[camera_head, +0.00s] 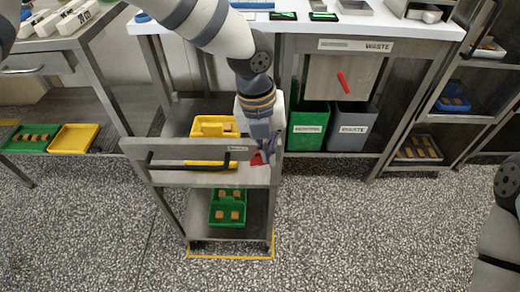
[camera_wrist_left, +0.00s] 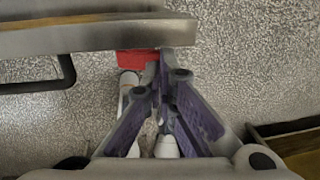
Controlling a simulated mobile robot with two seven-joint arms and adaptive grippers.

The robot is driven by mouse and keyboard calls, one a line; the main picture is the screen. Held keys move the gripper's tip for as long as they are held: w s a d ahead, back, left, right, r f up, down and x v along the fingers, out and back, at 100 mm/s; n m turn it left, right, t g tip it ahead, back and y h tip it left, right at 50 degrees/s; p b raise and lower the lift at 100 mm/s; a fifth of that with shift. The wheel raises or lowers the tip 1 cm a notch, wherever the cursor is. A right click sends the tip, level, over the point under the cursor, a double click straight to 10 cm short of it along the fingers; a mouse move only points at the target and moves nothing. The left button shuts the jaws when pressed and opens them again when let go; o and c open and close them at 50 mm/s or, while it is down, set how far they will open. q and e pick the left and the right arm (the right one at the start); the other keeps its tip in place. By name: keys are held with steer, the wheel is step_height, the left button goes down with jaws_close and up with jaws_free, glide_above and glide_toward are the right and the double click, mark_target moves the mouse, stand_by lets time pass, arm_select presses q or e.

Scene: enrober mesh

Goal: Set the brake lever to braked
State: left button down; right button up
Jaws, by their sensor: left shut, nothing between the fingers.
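The red brake lever (camera_head: 257,159) sits at the right end of the cart's front panel, beside a small label. It also shows in the left wrist view (camera_wrist_left: 136,58), just under the panel's edge, and part of it is hidden by my fingers. My left gripper (camera_head: 265,154) is at that end of the panel, its fingers shut and empty. In the left wrist view the fingertips (camera_wrist_left: 168,72) are right beside the red lever; I cannot tell whether they touch. My right gripper is out of view.
The steel cart (camera_head: 195,176) has a black handle (camera_head: 190,163), a yellow tray (camera_head: 212,126) on top and a green tray (camera_head: 228,207) below. It stands at a yellow floor outline (camera_head: 232,257). Green (camera_head: 308,128) and grey (camera_head: 352,129) bins stand behind. The speckled floor right of the cart is clear.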

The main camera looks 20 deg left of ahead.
arm_select(q)
steer(key=shift+w+d+f+g+y, duration=0.1)
steer(key=shift+d+f+g+y, duration=0.1)
steer(key=shift+y, duration=0.4)
steer(key=shift+d+f+g+y, duration=0.1)
steer(key=shift+d+y, duration=0.1)
steer(key=shift+y, duration=0.4)
steer(key=shift+d+y, duration=0.1)
steer(key=shift+y, duration=0.4)
steer(key=shift+f, duration=0.1)
steer(key=shift+w+d+f, duration=0.2)
steer(key=shift+d+f, duration=0.15)
steer(key=shift+d, duration=0.1)
steer(key=shift+s+a, duration=0.15)
steer(key=shift+a, duration=0.45)
steer(key=shift+s+a+f, duration=0.1)
steer(key=shift+a, duration=0.1)
steer(key=shift+s, duration=0.1)
